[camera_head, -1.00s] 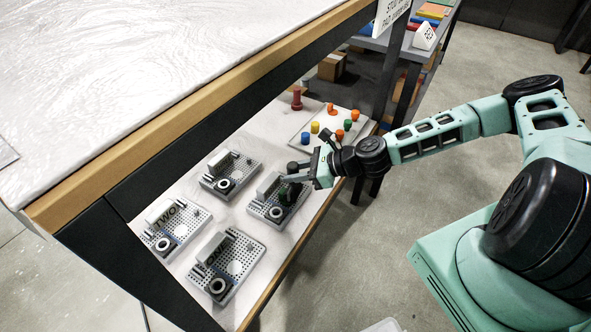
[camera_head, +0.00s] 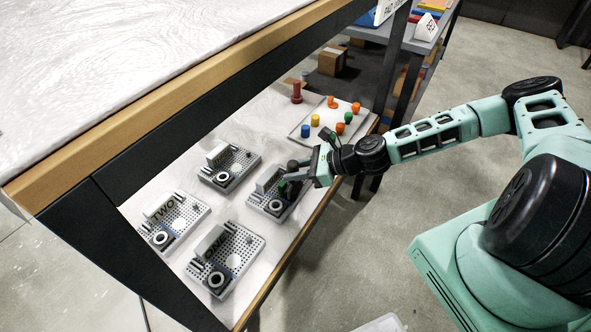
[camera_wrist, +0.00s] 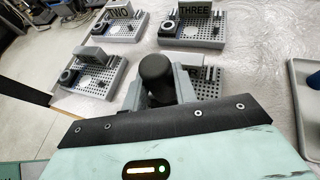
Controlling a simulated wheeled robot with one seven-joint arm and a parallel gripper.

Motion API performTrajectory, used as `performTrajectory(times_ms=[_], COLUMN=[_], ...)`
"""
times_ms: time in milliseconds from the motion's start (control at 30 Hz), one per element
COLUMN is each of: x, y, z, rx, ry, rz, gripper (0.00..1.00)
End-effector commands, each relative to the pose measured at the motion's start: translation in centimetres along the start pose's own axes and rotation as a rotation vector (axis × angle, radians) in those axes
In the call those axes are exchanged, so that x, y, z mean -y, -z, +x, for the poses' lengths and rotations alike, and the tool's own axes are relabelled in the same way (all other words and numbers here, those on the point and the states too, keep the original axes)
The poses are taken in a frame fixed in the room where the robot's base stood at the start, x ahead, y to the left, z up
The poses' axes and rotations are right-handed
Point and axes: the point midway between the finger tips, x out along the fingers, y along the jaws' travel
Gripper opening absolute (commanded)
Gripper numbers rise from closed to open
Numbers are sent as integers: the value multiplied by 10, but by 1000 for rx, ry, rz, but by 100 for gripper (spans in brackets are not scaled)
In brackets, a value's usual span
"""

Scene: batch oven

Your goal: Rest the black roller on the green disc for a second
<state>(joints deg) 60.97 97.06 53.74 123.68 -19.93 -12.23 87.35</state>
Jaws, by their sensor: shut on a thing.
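My gripper (camera_head: 294,178) is shut on the black roller, over the right-hand grey pegboard fixture (camera_head: 258,203) on the shelf. The black roller (camera_wrist: 157,74) shows in the wrist view as a dark rounded end between the jaws, hiding part of the fixture behind it. In the head view a dark green piece (camera_head: 283,188) shows just below the jaws. I cannot tell whether it is the green disc, nor whether the roller touches it.
Other fixtures, including one marked TWO (camera_head: 162,211), stand on the shelf to the left. The tabletop's wooden edge (camera_head: 200,105) overhangs the shelf.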

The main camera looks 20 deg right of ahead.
Motion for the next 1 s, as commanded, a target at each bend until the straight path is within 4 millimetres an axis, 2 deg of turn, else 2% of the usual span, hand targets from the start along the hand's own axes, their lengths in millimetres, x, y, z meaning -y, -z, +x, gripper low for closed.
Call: performTrajectory(times_ms=[1000], x=[-1], y=[7], z=[-1], rx=[0], ry=[0], rz=[1], gripper=[0])
